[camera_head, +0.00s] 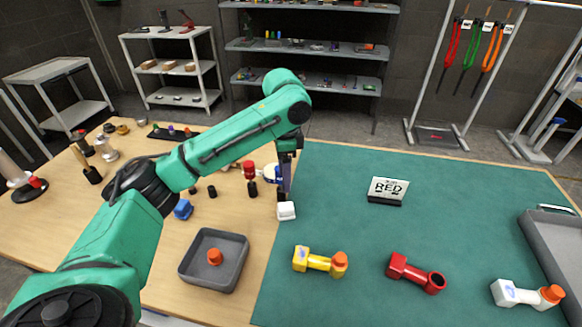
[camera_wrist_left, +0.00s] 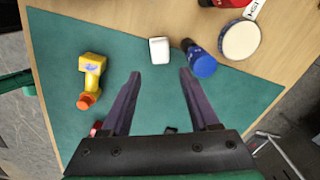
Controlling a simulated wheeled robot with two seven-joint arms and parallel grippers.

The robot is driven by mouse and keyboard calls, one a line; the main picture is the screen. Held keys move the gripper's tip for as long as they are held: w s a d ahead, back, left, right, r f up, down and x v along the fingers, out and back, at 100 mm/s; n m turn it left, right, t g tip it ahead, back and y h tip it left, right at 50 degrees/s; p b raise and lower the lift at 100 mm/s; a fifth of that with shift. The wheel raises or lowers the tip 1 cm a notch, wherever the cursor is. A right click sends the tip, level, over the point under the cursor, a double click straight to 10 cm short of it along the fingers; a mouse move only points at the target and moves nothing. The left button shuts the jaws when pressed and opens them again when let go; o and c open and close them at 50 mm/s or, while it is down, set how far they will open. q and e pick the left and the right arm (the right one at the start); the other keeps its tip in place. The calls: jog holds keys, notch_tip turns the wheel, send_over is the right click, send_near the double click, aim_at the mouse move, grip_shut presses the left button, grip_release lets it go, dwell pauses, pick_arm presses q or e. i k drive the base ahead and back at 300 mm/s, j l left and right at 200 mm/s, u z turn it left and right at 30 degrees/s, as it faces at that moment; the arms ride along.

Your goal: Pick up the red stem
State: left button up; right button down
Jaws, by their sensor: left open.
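The red stem (camera_head: 415,272) lies on the green mat, between the yellow stem (camera_head: 320,262) and the white stem (camera_head: 526,294). Its right end shows a dark round opening. In the left wrist view a small red patch (camera_wrist_left: 96,128), probably the same stem, is mostly hidden by a finger. My left gripper (camera_head: 284,192) is open and empty, pointing down near the mat's left edge, well left of the red stem. In the left wrist view the open fingers (camera_wrist_left: 160,74) point towards a white block (camera_wrist_left: 159,50). My right gripper is not in view.
A sign reading RED (camera_head: 387,190) stands on the mat (camera_head: 340,210). A grey tray (camera_head: 236,268) holds an orange cap. A larger grey tray (camera_head: 552,240) is at the right edge. Bottles and tools fill the left wooden table; the mat's middle is clear.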

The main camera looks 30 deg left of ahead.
aim_at(415, 275)
jog(key=k, duration=1.5)
